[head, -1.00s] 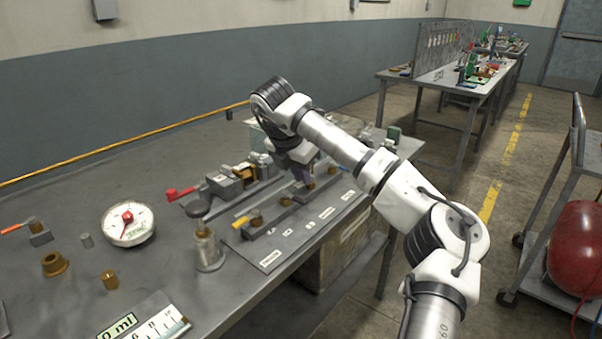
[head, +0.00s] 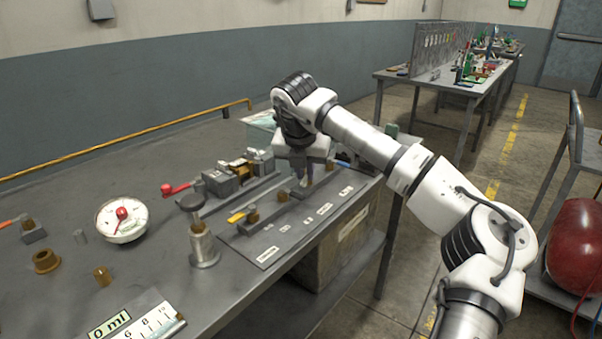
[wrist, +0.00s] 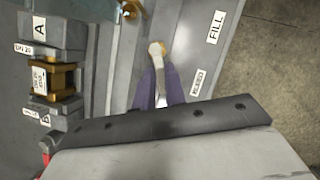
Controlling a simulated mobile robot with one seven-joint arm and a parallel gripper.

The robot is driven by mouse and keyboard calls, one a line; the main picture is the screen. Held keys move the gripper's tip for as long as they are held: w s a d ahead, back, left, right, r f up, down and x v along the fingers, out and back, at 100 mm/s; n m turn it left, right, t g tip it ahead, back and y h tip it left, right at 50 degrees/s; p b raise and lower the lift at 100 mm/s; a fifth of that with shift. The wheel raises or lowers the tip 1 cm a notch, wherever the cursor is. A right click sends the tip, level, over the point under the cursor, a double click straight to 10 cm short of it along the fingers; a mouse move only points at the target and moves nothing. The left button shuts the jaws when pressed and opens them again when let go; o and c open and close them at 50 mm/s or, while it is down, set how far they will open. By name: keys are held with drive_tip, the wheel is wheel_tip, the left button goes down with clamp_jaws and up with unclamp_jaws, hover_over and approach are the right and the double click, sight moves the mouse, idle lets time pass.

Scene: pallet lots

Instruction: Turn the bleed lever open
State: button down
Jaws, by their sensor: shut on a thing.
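The bleed lever (wrist: 157,50), a pale bar with a brass-coloured part beside it, shows in the wrist view next to the BLEED label (wrist: 198,83). My gripper (wrist: 160,84) has its purple fingers closed on the lever from both sides. In the head view my gripper (head: 303,180) points down at the labelled valve panel (head: 262,252). There the fingers and hand hide most of the lever. I cannot tell exactly how far it is turned.
A yellow-handled lever (head: 237,217) sits on the panel's near left. A metal cylinder with a dark knob (head: 203,245), a red-handled valve (head: 176,189) and a round gauge (head: 122,220) stand further left. The FILL label (wrist: 216,27) lies beside the lever.

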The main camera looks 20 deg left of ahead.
drive_tip(key=n, duration=0.1)
drive_tip(key=d+n+y, duration=0.1)
drive_tip(key=shift+w+n, duration=0.15)
drive_tip(key=shift+n, duration=0.25)
drive_tip(key=n, duration=0.1)
drive_tip(key=n+y, duration=0.1)
drive_tip(key=d+n+g+p, duration=0.1)
drive_tip(key=shift+w+r+n, duration=0.15)
drive_tip(key=shift+w+n, duration=0.1)
drive_tip(key=shift+n, duration=0.05)
drive_tip(key=n+p, duration=0.1)
drive_tip(key=w+n+g+y+p, duration=0.1)
drive_tip(key=n, duration=0.1)
drive_tip(key=shift+d, duration=0.35)
drive_tip(key=shift+w+d+n+g+y+p, duration=0.1)
drive_tip(key=shift+w+n+g+y+p, duration=0.15)
drive_tip(key=shift+n+p, duration=0.45)
drive_tip(key=shift+w+d+n+g+y+p, duration=0.2)
drive_tip(key=shift+n+p, duration=0.3)
drive_tip(key=shift+n, duration=0.4)
drive_tip(key=shift+s+a, duration=0.1)
drive_tip(key=c, duration=1.5)
unclamp_jaws()
drive_tip(key=shift+o, duration=0.2)
drive_tip(key=v, duration=1.3)
drive_tip(key=shift+r+b, duration=0.25)
drive_tip(key=shift+b, duration=0.05)
